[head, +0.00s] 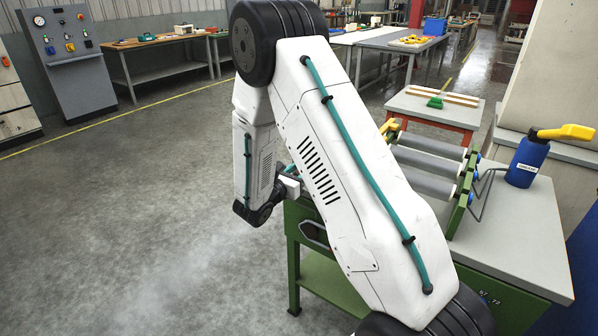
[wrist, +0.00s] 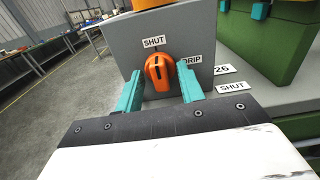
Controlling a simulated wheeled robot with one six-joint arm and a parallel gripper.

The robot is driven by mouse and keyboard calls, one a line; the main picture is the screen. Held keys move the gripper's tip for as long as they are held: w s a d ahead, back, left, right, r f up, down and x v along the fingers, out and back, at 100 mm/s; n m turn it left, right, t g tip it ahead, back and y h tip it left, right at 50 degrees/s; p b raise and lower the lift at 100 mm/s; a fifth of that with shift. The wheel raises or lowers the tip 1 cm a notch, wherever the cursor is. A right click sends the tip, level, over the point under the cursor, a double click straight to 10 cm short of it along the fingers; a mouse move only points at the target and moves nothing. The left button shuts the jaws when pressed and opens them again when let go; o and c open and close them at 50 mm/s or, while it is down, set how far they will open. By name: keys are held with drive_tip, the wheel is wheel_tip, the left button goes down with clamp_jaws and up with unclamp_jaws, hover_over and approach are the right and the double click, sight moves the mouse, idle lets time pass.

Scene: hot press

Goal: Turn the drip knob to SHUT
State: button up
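The orange drip knob (wrist: 159,72) is on a grey panel (wrist: 205,22) in the wrist view. Its dark line points up and slightly left, towards the SHUT label (wrist: 153,43) above it. The DRIP label (wrist: 191,60) is to its right, partly covered. My gripper (wrist: 160,70) is open, with one teal finger on each side of the knob. Whether either finger touches it I cannot tell. In the head view my own arm hides the knob and my fingers.
A second SHUT plate (wrist: 232,87) and a "26" plate (wrist: 224,68) lie beside the panel, near a green block (wrist: 270,45). In the head view grey rollers (head: 425,186) and a blue bottle (head: 527,162) stand on the bench. The floor to the left is clear.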

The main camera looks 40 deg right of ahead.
drive_tip(key=v, duration=0.7)
drive_tip(key=shift+a, duration=0.35)
drive_tip(key=shift+s, duration=0.1)
